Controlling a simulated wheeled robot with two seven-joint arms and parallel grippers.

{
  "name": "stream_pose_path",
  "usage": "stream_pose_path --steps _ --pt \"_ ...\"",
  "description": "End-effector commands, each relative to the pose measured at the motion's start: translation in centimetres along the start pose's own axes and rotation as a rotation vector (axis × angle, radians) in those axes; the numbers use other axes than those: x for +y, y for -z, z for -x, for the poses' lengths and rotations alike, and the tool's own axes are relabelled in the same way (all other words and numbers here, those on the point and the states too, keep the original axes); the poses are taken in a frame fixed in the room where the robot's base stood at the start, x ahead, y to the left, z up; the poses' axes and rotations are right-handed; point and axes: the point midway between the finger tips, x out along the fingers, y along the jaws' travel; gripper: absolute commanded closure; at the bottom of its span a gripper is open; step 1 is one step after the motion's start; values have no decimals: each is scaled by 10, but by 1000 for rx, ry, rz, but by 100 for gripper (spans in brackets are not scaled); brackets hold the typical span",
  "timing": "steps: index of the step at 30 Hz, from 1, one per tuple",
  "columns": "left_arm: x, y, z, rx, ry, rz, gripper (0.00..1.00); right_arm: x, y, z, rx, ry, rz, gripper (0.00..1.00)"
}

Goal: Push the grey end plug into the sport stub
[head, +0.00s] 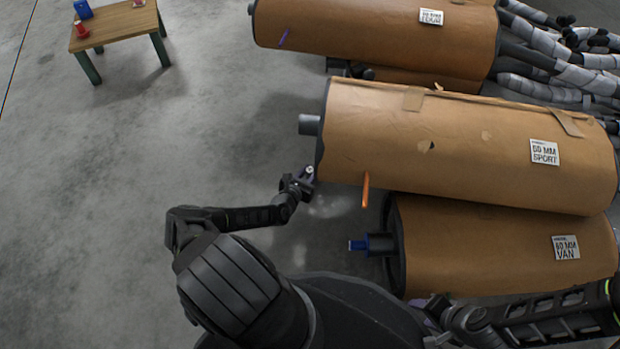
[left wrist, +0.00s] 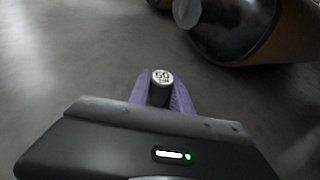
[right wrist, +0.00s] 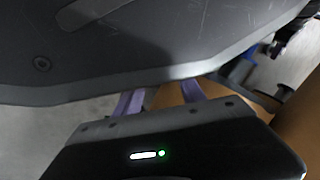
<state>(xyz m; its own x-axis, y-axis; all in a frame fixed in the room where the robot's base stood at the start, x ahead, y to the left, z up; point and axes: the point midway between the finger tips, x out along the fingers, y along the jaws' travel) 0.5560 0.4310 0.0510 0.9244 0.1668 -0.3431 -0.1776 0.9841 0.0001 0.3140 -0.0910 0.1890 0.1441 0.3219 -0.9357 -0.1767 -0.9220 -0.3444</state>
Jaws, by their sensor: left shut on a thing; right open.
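My left gripper (head: 308,173) is below and apart from that stub. It is shut on the grey end plug (left wrist: 160,92), a short dark cylinder with a pale printed end face, held between purple fingers. My right gripper (right wrist: 160,98) is open and appears empty, low at the right in the head view, partly hidden.
The van muffler (head: 500,245) lies below, with a blue plug (head: 357,245) at its stub. Another wrapped muffler (head: 370,35) lies behind. An orange strip (head: 365,190) hangs from the sport wrap. Pipes (head: 550,65) are stacked at right. The floor on the left is clear up to a small table (head: 118,22).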

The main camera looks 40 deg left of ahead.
Motion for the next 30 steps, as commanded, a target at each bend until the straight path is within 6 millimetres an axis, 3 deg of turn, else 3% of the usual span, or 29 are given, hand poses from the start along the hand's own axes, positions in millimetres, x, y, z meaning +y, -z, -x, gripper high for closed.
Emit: stream_pose_path --steps 6,20,30 --pt "0 0 0 0 0 0 100 0 0 0 0 0 0 53" --pt "0 -3 1 0 0 0 100 -1 0 2 0 0 0 53" --pt "1 -34 12 -2 0 -1 100 -6 -2 16 -2 -3 2 53"
